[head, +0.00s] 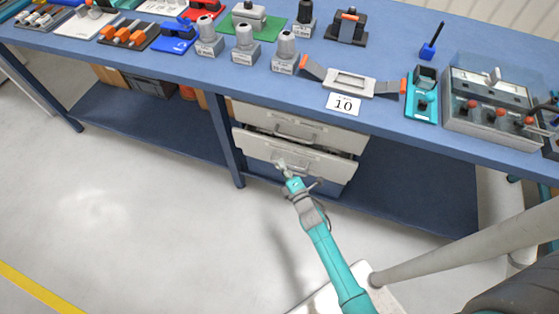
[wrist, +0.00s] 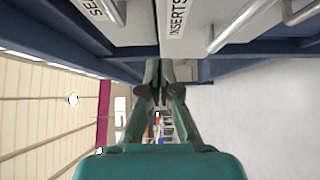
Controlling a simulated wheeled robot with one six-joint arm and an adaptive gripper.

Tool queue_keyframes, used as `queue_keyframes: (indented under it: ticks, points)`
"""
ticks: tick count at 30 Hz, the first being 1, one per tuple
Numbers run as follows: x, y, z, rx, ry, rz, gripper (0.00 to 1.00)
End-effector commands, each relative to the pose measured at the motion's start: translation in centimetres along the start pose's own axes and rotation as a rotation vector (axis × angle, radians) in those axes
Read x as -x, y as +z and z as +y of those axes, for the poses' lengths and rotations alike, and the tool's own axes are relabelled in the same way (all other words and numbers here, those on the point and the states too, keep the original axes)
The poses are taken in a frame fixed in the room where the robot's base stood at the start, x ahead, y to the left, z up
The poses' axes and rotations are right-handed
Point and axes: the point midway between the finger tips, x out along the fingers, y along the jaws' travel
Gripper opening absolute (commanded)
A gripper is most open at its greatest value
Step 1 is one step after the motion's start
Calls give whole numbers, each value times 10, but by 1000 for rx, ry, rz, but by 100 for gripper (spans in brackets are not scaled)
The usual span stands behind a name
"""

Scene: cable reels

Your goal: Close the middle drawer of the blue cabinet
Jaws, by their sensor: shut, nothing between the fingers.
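The cabinet (head: 322,184) stands under the blue workbench, with a blue part showing below its pale drawers. The top drawer (head: 335,134) has a pale front with a bar handle. Below it the middle drawer (head: 325,168) sticks out, with a dark gap above its front. My gripper (head: 281,163) is shut and empty, at the left part of the middle drawer's front. I cannot tell whether it touches it. The wrist view shows my closed fingers (wrist: 158,72) close to a pale front labelled "INSERTS" (wrist: 175,22) with a bar handle (wrist: 238,28).
The workbench top (head: 200,70) overhangs the drawers and carries several fixtures, with a "10" card (head: 343,104) above the cabinet. A bench leg (head: 228,150) stands just left of the drawers. A low blue shelf (head: 150,125) lies further left. The floor (head: 130,220) in front is clear.

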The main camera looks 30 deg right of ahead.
Motion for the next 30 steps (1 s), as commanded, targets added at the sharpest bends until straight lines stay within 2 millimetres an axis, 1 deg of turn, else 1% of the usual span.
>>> queue_keyframes:
  ticks: [1, 5, 9, 12, 15, 17, 18, 20, 23, 26, 30]
  points:
    - [8, 0, 0, 0, -1, -1, 0]
    - [26, 0, 0, 1, -1, -1, 0]
    - [49, 0, -1, 0, -2, -1, 0]
    - [61, 0, 0, 0, -1, -1, 0]
    - [68, 0, 0, 1, 1, -1, 0]
    - [71, 0, 0, -4, 1, -1, 15]
    - [72, 0, 0, -19, 2, -2, 25]
    - [73, -1, 2, -69, 9, -4, 39]
    - [70, -3, 6, -256, 32, -13, 39]
    - [67, -4, 11, -553, 69, -27, 39]
    - [64, -3, 14, -1026, 128, -51, 39]
